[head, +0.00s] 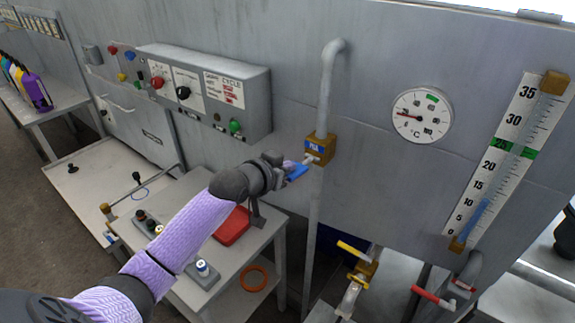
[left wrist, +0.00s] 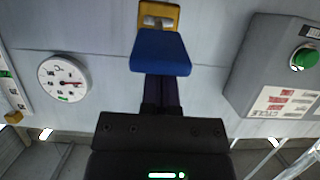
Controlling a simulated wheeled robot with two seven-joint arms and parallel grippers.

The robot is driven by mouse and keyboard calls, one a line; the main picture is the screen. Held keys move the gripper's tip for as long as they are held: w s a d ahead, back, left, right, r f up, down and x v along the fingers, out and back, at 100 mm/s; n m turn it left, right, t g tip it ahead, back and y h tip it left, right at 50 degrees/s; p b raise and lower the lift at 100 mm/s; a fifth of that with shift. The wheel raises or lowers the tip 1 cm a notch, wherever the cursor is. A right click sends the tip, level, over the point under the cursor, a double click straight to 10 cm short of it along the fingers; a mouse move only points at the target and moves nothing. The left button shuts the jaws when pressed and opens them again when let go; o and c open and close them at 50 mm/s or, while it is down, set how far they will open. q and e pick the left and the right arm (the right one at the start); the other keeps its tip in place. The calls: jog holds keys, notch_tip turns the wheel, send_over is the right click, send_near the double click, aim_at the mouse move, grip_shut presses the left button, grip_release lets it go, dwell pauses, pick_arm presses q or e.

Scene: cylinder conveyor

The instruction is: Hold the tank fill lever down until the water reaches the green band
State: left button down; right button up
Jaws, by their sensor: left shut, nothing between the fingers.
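The fill lever has a blue handle (head: 298,171) on a brown-yellow box (head: 319,149) with a blue label, beside a vertical pipe. In the left wrist view the blue handle (left wrist: 160,52) hangs out from its yellow mount (left wrist: 158,17). My left gripper (head: 287,172) is shut and empty, its fingertips right at the handle; the dark fingers (left wrist: 161,92) run up to the handle's edge. I cannot tell whether they press on it. On the level scale (head: 508,143), blue water (head: 476,218) stands a little above 10, well below the green band (head: 515,148). My right gripper is not in view.
A round temperature dial (head: 422,115) sits right of the pipe. A control box (head: 205,88) with knobs and a green button is to the left. Below are a side table with a red block (head: 232,226), an orange ring (head: 254,278), and red- and yellow-handled valves.

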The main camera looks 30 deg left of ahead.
pick_arm(q)
jog(key=f+t+b, duration=0.1)
jog(key=b, duration=0.1)
jog(key=f+t+b, duration=0.1)
jog(key=f+b, duration=0.1)
jog(key=f+t+b, duration=0.1)
jog(key=b, duration=0.1)
jog(key=shift+s+f+t+b, duration=0.3)
jog(key=shift+b, duration=0.1)
jog(key=shift+f, duration=0.2)
jog(key=shift+s+f, duration=0.1)
jog(key=shift+f, duration=0.05)
dwell(6.7)
